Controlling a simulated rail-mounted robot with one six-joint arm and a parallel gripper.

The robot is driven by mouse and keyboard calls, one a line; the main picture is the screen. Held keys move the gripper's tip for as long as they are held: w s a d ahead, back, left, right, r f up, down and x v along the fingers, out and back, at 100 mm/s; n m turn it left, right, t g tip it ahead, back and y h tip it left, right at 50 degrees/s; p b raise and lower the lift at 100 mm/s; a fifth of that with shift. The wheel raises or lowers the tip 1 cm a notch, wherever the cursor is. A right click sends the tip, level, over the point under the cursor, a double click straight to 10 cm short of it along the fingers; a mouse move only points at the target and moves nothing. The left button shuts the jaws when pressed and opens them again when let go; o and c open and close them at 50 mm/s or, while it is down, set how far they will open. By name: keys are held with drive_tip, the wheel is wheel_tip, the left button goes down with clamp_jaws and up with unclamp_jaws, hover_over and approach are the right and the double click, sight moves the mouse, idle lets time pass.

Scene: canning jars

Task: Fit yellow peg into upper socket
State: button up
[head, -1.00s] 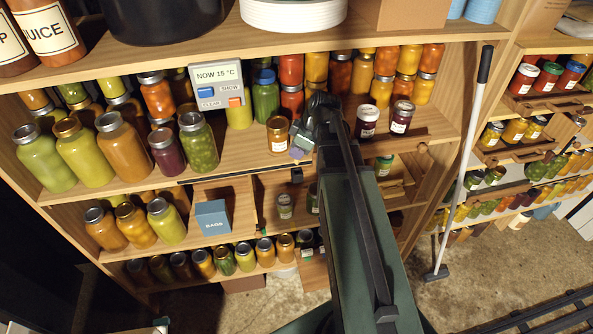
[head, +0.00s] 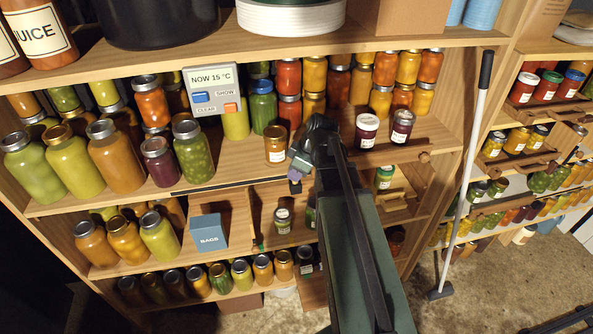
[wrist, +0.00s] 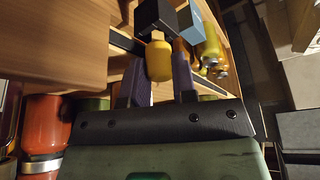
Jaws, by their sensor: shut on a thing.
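My gripper (wrist: 159,72) has two purple-faced fingers, shut on a yellow peg (wrist: 159,60) with a rounded lower end. A dark block (wrist: 155,16) is at the peg's upper end in the wrist view. I cannot tell whether it is a socket or whether the peg is inside it. In the head view my gripper (head: 296,172) is at the front edge of the middle shelf, with a small dark block (head: 295,187) just below it. The peg is not clear there, and I cannot make out an upper socket for certain.
A jar with amber contents (head: 276,144) stands just left of my gripper on the middle shelf (head: 240,165). Dark red jars (head: 366,130) stand to its right. A blue box (head: 209,233) and a small jar (head: 283,220) are on the shelf below. A display (head: 213,88) reads "NOW 15 °C".

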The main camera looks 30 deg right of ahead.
drive_tip(key=o, duration=0.8)
drive_tip(key=shift+a+r, duration=0.1)
drive_tip(key=shift+r, duration=0.1)
drive_tip(key=shift+r+p, duration=0.3)
drive_tip(key=shift+p, duration=0.2)
drive_tip(key=p+v, duration=1.1)
drive_tip(key=v, duration=0.1)
drive_tip(key=s+a+m+g+h, duration=0.1)
drive_tip(key=s+a+m, duration=0.1)
drive_tip(key=a, duration=0.4)
drive_tip(key=s+a+m+g+h, duration=0.1)
drive_tip(key=s+a+m, duration=0.1)
drive_tip(key=a+m, duration=0.2)
drive_tip(key=s+a+f+m+g+h, duration=0.1)
drive_tip(key=s+a+m, duration=0.1)
drive_tip(key=a, duration=0.7)
drive_tip(key=shift+s+m, duration=0.3)
drive_tip(key=shift+m, duration=0.1)
